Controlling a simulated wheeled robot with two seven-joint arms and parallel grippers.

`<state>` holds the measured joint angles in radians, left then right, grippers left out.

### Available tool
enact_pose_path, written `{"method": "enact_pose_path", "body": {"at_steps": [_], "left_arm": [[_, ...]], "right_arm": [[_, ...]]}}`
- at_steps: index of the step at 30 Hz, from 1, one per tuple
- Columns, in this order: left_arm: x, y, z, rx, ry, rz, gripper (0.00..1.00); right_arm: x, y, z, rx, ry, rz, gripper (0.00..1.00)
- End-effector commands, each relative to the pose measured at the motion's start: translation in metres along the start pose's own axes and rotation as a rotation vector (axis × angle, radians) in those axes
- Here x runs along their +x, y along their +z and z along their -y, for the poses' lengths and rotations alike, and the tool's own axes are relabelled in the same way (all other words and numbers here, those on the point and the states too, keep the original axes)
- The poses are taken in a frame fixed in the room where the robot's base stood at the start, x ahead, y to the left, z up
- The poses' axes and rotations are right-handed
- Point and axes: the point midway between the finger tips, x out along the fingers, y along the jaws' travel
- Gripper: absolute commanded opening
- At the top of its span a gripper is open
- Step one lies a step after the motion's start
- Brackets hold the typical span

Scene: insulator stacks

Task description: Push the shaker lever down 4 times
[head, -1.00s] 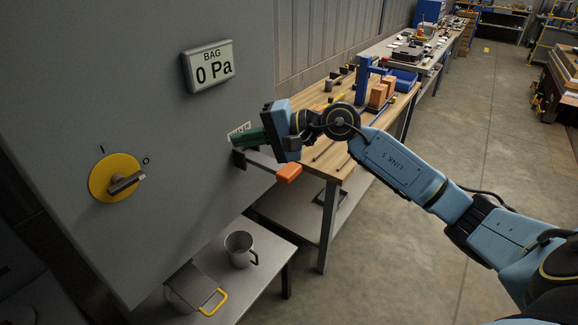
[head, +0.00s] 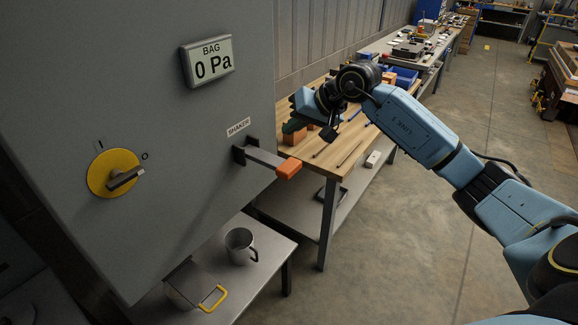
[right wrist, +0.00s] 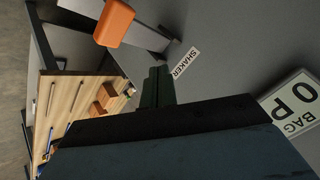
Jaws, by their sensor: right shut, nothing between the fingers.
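The shaker lever is a grey bar (head: 264,157) with an orange grip (head: 288,168), sticking out of the grey cabinet below the SHAKER label (head: 238,127). It looks about level. The orange grip also shows at the top of the right wrist view (right wrist: 113,22). My right gripper (head: 289,127) is above the lever and apart from it, with its dark green fingers shut and empty. The fingers also show in the right wrist view (right wrist: 157,84), near the label. My left gripper is in neither view.
The cabinet (head: 140,75) carries a 0 Pa BAG display (head: 207,61) and a yellow rotary switch (head: 113,173). A low metal table (head: 252,277) with a mug (head: 240,245) stands below. A wooden workbench (head: 352,140) with orange blocks is behind the lever.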

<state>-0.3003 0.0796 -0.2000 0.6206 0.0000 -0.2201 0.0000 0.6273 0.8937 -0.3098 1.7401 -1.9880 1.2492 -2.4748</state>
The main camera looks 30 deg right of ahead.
Motion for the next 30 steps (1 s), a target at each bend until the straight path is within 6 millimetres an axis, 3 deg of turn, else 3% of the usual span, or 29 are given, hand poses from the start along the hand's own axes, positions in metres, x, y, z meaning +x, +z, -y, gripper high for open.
{"method": "enact_pose_path", "body": {"at_steps": [9,13,30], "left_arm": [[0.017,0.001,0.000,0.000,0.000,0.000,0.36],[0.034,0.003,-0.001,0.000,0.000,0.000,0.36],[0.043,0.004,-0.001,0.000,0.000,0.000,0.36]], "right_arm": [[0.035,0.026,-0.025,0.002,0.000,0.003,0.00],[0.044,0.032,-0.033,-0.001,0.001,-0.001,0.00],[0.050,0.037,-0.037,0.000,0.000,0.000,0.00]]}}
